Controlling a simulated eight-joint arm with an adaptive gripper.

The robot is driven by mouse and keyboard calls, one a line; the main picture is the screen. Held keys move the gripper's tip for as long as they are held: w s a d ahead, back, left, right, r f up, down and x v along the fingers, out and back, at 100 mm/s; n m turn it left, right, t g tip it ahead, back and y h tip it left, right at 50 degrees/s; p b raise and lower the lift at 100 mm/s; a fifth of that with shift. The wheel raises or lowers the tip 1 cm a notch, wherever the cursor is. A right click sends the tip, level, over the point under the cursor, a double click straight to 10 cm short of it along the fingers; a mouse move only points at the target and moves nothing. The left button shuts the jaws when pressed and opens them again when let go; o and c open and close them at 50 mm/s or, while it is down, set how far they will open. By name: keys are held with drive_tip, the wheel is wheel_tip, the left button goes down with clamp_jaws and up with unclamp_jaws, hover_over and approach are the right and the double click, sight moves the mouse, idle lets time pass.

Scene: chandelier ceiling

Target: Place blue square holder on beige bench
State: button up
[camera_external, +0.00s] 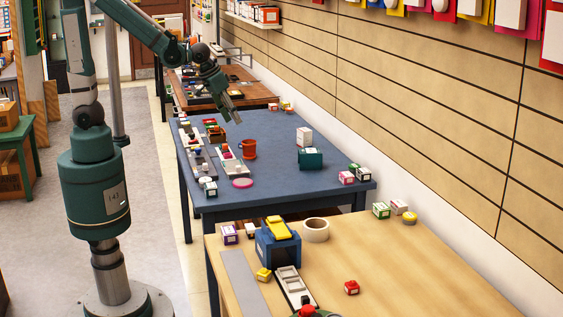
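A blue, square-sided holder (266,252) with a yellow piece (278,229) on top stands upright on the beige bench (420,270), near its back left. My gripper (228,116) hangs above the far part of the blue table (275,190), well apart from this holder. Its fingers point down and toward the right. They are too small to tell whether they are open, and I see nothing clearly held in them. A dark teal box (311,159) stands on the right side of the blue table.
On the bench are a tape roll (316,230), a grey tray (295,288) and small boxes. Its right middle is clear. A slatted wall borders the right.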

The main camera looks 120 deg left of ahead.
drive_tip(key=s+a+f+n+g, duration=0.1)
drive_tip(key=s+a+f+n, duration=0.2)
drive_tip(key=a, duration=0.7)
drive_tip(key=s+a+f+n+g, duration=0.2)
drive_tip(key=s+a+f+n, duration=0.1)
drive_tip(key=s+a+f, duration=0.5)
drive_tip(key=a+f, duration=0.1)
drive_tip(key=a, duration=0.2)
drive_tip(key=shift+f+n, duration=0.3)
drive_tip(key=shift+f, duration=0.05)
drive_tip(key=shift+b+x, duration=0.4)
drive_tip(key=shift+x, duration=0.9)
drive_tip(key=shift+w+a, duration=0.1)
drive_tip(key=shift+b+x, duration=0.55)
drive_tip(key=shift+x, duration=2)
drive_tip(key=shift+c, duration=0.6)
drive_tip(key=c, duration=0.8)
